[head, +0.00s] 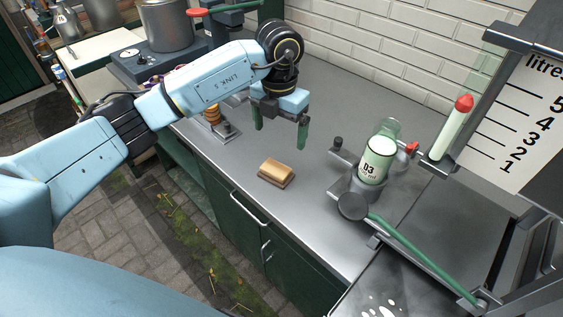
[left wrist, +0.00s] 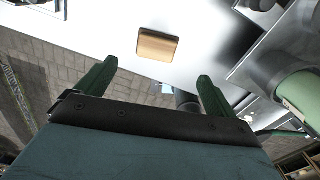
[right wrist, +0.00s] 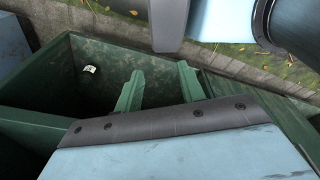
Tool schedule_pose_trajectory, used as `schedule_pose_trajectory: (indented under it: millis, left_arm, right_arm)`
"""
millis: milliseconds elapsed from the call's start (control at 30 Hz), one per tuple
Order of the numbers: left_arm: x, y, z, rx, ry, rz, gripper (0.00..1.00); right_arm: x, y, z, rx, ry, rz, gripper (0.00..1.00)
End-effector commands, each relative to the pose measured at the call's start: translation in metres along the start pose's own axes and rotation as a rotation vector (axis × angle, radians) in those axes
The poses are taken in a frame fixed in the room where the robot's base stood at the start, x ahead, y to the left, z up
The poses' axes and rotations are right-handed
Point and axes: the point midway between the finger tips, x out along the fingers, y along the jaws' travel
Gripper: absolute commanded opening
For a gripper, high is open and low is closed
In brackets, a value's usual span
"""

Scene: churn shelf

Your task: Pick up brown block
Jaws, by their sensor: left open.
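The brown block (head: 276,172) lies flat on the grey counter near its front edge. It has a lighter top and darker lower sides. My left gripper (head: 280,138) is above the counter, behind and above the block, with its green fingers apart and nothing between them. In the left wrist view the block (left wrist: 157,46) lies beyond the open fingertips of the left gripper (left wrist: 154,72), apart from them. My right gripper (right wrist: 158,88) shows only in the right wrist view, its green fingers apart and empty, over a green open bin.
A jar marked 03 (head: 375,165) in a metal holder stands right of the block, beside a green-handled lever (head: 420,258). A small stand with an orange coil (head: 213,118) is to the left. The counter (head: 240,172) around the block is clear. The green bin (right wrist: 60,95) is below my right gripper.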

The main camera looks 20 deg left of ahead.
Motion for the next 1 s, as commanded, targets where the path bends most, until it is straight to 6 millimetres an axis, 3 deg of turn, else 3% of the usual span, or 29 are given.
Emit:
schedule_pose_trajectory:
  millis: [100,233,367,633,800,1000]
  left_arm:
    - [0.026,-0.001,-0.001,0.002,0.005,-0.002,0.94]
    - [0.049,-0.001,-0.001,0.001,0.004,-0.003,0.94]
    - [0.062,-0.001,-0.001,0.003,0.002,-0.003,0.94]
    - [0.089,0.004,-0.006,0.003,0.004,-0.004,0.94]
    - [0.112,0.005,-0.007,0.004,0.002,-0.004,0.94]
    - [0.117,0.005,-0.006,0.004,-0.001,-0.004,0.94]
  right_arm:
    - [-0.003,-0.006,0.038,0.0,-0.059,-0.008,0.39]
    - [-0.005,-0.01,0.059,0.0,-0.094,-0.013,0.39]
    - [-0.005,-0.01,0.058,0.0,-0.089,-0.013,0.39]
    - [-0.004,-0.006,0.025,0.0,-0.037,-0.007,0.39]
    - [-0.004,-0.006,0.026,0.0,-0.04,-0.008,0.39]
    - [-0.005,-0.009,0.036,0.0,-0.055,-0.011,0.39]
